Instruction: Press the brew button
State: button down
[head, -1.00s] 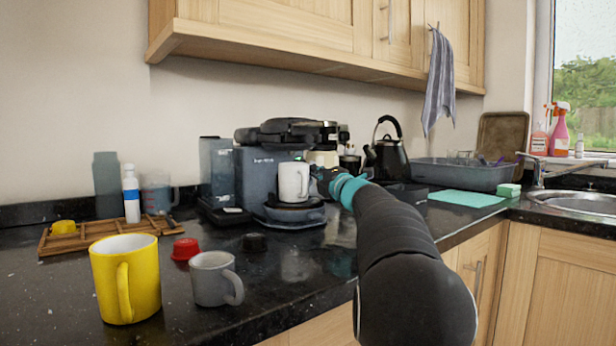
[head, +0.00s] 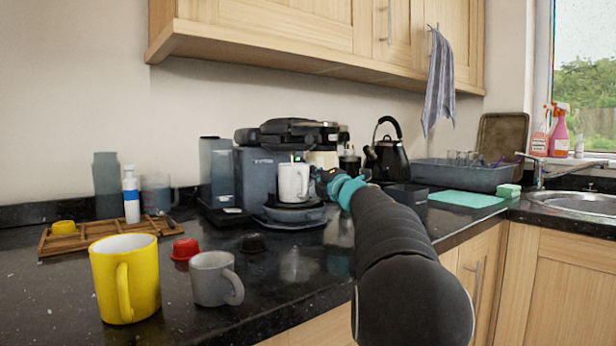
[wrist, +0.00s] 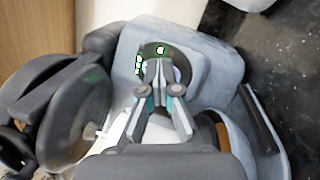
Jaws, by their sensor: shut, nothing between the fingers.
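The coffee machine (head: 262,172) stands on the dark counter against the wall, with a white mug (head: 293,183) on its drip tray. In the wrist view, a dark round panel (wrist: 150,49) with small lit marks sits on the grey machine body. A white light (wrist: 160,50) and green-white lights (wrist: 138,65) show on it. My gripper (wrist: 158,66) is shut and empty, its fingertips over the lower part of this panel, just below the white light. I cannot tell whether they touch it. In the head view my gripper (head: 322,178) is at the machine's right front, beside the mug.
A yellow mug (head: 125,280), a grey mug (head: 213,279), a red capsule (head: 185,249) and a dark capsule (head: 253,242) stand on the near counter. A wooden tray (head: 98,235) lies at left. A black kettle (head: 389,158) and a grey basin (head: 462,176) stand to the right.

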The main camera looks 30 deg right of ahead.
dwell(0.5)
jog(key=shift+s+d+r, duration=0.25)
jog(key=shift+s+r, duration=0.15)
jog(key=shift+s, duration=0.2)
jog(key=s, duration=0.1)
jog(key=s+d+r+p, duration=0.1)
jog(key=s+r+p, duration=0.1)
jog(key=s, duration=0.1)
jog(key=shift+d+r, duration=0.2)
jog(key=shift+d, duration=0.15)
dwell(0.7)
